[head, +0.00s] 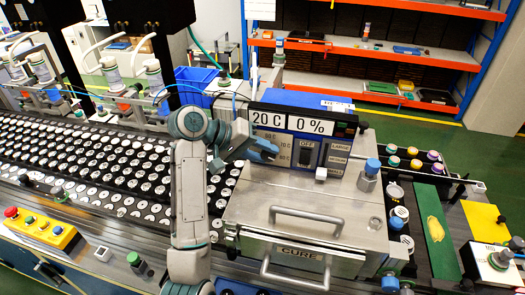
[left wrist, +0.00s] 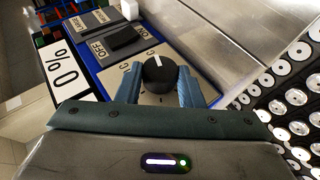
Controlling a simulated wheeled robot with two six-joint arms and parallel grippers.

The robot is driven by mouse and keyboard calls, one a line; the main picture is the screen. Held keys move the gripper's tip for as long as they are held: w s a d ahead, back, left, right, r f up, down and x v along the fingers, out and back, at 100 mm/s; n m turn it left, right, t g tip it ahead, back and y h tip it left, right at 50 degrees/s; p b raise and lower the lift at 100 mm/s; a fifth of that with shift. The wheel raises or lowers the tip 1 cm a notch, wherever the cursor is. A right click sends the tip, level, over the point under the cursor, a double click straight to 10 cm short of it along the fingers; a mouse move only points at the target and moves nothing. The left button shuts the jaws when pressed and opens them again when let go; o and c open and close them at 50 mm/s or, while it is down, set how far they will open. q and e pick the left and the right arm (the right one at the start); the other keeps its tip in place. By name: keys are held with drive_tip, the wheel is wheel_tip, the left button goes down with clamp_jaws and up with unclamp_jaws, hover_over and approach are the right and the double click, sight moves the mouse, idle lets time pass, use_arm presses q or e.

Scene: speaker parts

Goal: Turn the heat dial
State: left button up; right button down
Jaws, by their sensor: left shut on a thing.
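The heat dial (left wrist: 158,74) is a round black knob with a white pointer line, on a pale plate (left wrist: 150,100) of the control panel. In the left wrist view it sits between the two blue fingers of my left gripper (left wrist: 157,88), which is shut on it. In the head view my left gripper (head: 264,150) reaches the panel from the left and hides the dial. The panel display (head: 292,124) reads 20 C and 0 %. A black switch (head: 306,152) marked OFF is right of the gripper; it also shows in the left wrist view (left wrist: 124,39). My right gripper is not seen.
The panel stands behind a steel oven lid (head: 300,195) with a bar handle, marked CURE. A conveyor (head: 90,165) with many round parts runs along the left. A blue-capped post (head: 370,172) stands right of the panel. Orange shelves (head: 370,50) are at the back.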

use_arm(q)
drive_tip(key=shift+a+f+n+h, duration=0.15)
drive_tip(key=shift+f+n+h, duration=0.15)
drive_tip(key=shift+h, duration=0.7)
drive_tip(key=shift+f+h+b, duration=0.1)
drive_tip(key=shift+h+b, duration=0.2)
drive_tip(key=shift+h, duration=0.5)
drive_tip(key=shift+n+h, duration=0.3)
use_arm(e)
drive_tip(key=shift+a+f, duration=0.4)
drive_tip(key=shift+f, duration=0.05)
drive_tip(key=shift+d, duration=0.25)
use_arm(q)
drive_tip(key=o, duration=1)
drive_tip(key=shift+w, duration=0.15)
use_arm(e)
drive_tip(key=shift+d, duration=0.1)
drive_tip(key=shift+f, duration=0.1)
